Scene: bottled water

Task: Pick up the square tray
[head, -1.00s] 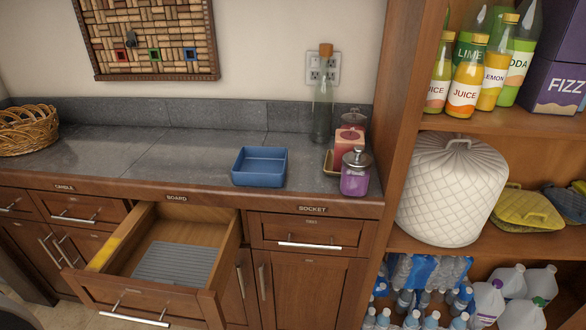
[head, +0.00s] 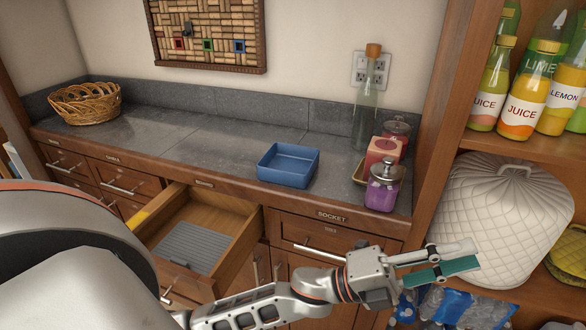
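The blue square tray (head: 288,165) sits flat and empty on the grey countertop, near the front edge and left of the jars. My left gripper (head: 474,256) is at the lower right in the head view, in front of the cabinet and shelf and well to the right of and below the tray. The gripper does not touch the tray. My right gripper is not in view.
An open drawer (head: 200,235) juts out below the counter. Purple (head: 383,190) and red (head: 383,155) jars and a glass bottle (head: 365,115) stand right of the tray. A wicker basket (head: 85,103) is far left; the counter between is clear. Shelves with juice bottles (head: 526,103) rise at right.

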